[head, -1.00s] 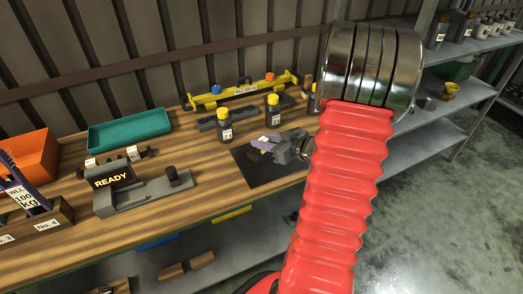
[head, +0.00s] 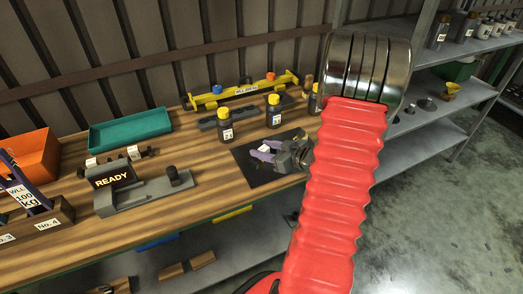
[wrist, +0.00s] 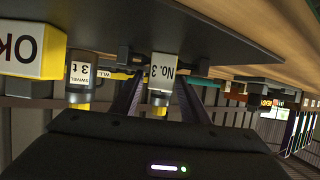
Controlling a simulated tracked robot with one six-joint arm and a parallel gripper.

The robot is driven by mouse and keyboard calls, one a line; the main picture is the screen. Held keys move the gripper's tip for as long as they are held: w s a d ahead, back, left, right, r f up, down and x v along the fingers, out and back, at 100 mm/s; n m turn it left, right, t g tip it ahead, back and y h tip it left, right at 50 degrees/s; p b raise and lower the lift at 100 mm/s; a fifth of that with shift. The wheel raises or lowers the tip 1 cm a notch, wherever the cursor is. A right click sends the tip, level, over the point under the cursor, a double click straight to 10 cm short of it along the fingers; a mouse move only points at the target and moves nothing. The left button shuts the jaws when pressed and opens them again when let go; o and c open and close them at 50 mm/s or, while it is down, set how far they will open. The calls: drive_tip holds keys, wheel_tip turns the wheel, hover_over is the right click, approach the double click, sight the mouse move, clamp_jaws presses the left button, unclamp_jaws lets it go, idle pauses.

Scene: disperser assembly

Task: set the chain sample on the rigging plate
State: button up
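The rigging plate appears to be the dark flat plate (head: 250,170) on the bench. My gripper (head: 264,151) is low over it, its purple fingers spread with a gap between them. A small whitish piece, apparently the chain sample, shows between the fingers; the arm and fingers partly hide it. In the wrist view, which is upside down, a white tag reading No. 3 (wrist: 162,72) sits at the plate's surface between the fingertips (wrist: 160,88), with narrow gaps on both sides. Its chain cannot be made out.
Yellow-capped bottles (head: 226,127) stand behind the plate, with a yellow lifting beam (head: 240,91) farther back. A grey fixture with a READY display (head: 113,181) is to the left, near a teal tray (head: 130,129). A block marked OK (wrist: 30,48) is close beside my gripper.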

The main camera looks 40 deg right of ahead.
drive_tip(key=shift+o, duration=0.5)
drive_tip(key=shift+r, duration=0.1)
drive_tip(key=v, duration=1.2)
idle(0.4)
